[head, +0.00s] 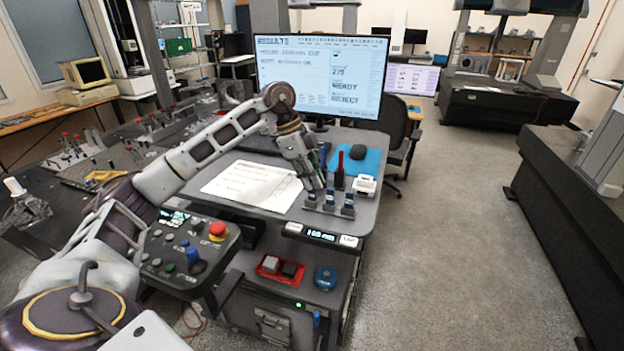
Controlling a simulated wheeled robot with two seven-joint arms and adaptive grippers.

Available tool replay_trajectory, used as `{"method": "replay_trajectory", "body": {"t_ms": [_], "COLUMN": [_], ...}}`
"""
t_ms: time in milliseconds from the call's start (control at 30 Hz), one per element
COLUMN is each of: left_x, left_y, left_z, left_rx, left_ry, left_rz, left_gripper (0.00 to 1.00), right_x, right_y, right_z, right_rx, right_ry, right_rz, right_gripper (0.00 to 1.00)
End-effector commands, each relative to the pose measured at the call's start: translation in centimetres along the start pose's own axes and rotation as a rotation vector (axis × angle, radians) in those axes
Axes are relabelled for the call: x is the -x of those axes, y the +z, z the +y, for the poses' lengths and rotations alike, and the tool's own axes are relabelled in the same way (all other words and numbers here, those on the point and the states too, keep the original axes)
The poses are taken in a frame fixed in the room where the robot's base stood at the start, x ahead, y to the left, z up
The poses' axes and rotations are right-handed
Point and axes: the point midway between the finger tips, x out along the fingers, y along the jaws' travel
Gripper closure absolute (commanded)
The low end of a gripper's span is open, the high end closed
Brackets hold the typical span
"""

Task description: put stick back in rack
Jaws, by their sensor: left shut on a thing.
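My left arm reaches in from the left over the desk. My left gripper (314,184) points down, just above and behind the left part of a small rack (329,207). The rack has several dark blue and grey uprights and stands near the desk's front right corner. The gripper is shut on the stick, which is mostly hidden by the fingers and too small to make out. I cannot tell whether the stick touches the rack. My right gripper is not in view.
A dark red and black upright object (340,170) and a white device (364,186) stand close to the rack. Papers (252,186) lie left, a mouse (358,152) on a blue mat (372,163) behind. A monitor (320,78) stands at the back. A control panel (190,250) is in front.

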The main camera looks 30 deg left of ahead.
Motion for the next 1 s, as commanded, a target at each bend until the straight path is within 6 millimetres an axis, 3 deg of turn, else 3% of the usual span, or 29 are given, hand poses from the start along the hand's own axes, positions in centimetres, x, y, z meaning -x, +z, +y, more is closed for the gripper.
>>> {"method": "replay_trajectory", "body": {"t_ms": [1000], "left_x": [0.02], "left_y": [-0.01], "left_z": [0.03], "left_rx": [0.0], "left_ry": [0.001], "left_rz": [0.0], "left_gripper": [1.0], "right_x": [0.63], "right_y": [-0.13], "right_z": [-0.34], "right_rx": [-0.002], "right_ry": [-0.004], "right_rz": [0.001], "right_gripper": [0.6]}}
